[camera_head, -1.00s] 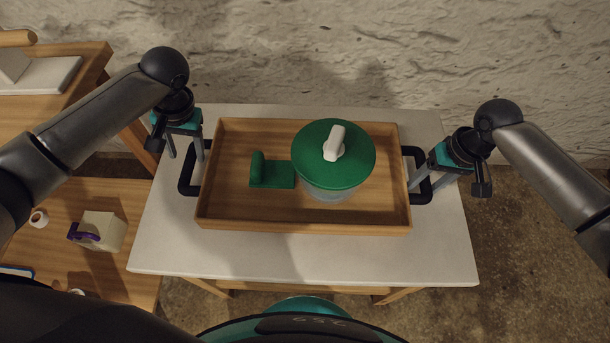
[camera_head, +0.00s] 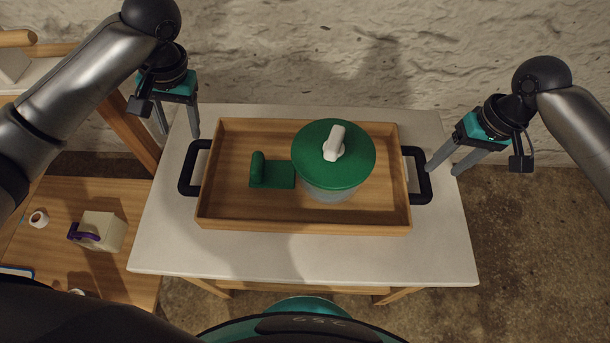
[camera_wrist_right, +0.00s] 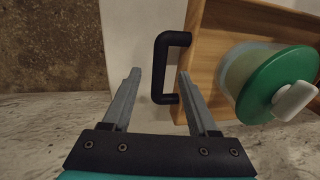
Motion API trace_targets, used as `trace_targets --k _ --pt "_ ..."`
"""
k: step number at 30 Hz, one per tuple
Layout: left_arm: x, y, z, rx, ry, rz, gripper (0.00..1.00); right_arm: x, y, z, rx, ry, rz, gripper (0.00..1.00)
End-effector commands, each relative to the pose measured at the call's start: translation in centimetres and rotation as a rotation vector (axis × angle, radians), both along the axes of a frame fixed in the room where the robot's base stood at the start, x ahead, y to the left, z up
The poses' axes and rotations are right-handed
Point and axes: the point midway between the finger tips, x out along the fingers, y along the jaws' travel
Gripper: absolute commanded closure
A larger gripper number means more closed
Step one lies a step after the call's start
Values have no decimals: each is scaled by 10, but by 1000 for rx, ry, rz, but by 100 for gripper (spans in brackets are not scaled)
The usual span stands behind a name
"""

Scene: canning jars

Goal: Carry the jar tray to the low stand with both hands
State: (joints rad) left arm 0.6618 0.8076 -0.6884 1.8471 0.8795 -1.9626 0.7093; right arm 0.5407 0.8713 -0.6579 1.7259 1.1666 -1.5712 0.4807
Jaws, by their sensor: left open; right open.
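The wooden jar tray (camera_head: 240,219) rests on a white-topped stand (camera_head: 300,262). It carries a jar (camera_head: 328,194) under a wide green lid (camera_head: 310,150) with a white knob, and a small green block-like piece (camera_head: 272,175). Black handles stick out at its left (camera_head: 185,170) and right (camera_head: 426,180) ends. My left gripper (camera_head: 180,136) is open and empty, above and behind the left handle. My right gripper (camera_head: 441,172) is open and empty, just right of the right handle. In the right wrist view the right handle (camera_wrist_right: 160,68) lies beyond the open fingers (camera_wrist_right: 157,75).
A higher wooden surface is at the upper left. A rough pale wall (camera_head: 300,50) stands behind. Bare floor (camera_head: 530,220) lies to the right.

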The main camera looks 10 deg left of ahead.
Motion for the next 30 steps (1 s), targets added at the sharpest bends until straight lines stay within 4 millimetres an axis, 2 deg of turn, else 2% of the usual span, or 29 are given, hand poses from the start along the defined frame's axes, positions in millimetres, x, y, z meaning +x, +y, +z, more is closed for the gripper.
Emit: trace_targets --k 3,9,30 --pt "0 0 0 0 1 0 41 1 -4 20 -1 -2 1 41" --pt "0 0 0 0 1 0 41 0 -7 36 -1 1 0 41" --pt "0 0 0 0 1 0 41 0 -7 37 0 2 0 41"
